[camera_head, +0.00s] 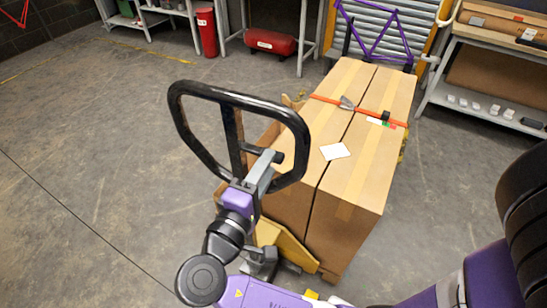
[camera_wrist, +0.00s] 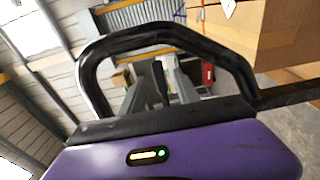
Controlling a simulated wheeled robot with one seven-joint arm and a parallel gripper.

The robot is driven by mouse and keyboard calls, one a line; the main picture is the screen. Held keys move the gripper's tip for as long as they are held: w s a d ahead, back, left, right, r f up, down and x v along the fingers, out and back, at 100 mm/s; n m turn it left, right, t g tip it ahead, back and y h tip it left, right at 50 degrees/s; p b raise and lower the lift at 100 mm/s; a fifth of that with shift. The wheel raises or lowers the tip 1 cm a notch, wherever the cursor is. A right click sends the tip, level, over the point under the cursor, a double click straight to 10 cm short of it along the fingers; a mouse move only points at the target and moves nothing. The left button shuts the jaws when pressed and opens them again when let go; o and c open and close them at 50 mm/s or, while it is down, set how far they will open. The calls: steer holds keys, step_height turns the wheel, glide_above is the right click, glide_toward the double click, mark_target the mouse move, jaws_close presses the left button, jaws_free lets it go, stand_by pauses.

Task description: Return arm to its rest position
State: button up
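My gripper (camera_head: 268,160) is at the end of my purple and black arm, beside the black loop handle (camera_head: 190,130) and partly in front of its opening. In the wrist view the same loop handle (camera_wrist: 150,38) arches around my gripper's grey fingers (camera_wrist: 159,88). The fingers look apart, with dark pads, and I see nothing clearly held between them. I cannot tell whether the gripper touches the handle.
Tall cardboard boxes (camera_head: 345,190) with an orange strap (camera_head: 340,102) stand right beside the handle on a yellow pallet truck (camera_head: 285,243). A shelf (camera_head: 490,105) is at the right, and a purple frame (camera_head: 375,30) behind. Floor is open at the left.

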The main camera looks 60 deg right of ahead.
steer(key=shift+s+a, duration=0.1)
steer(key=shift+a, duration=0.6)
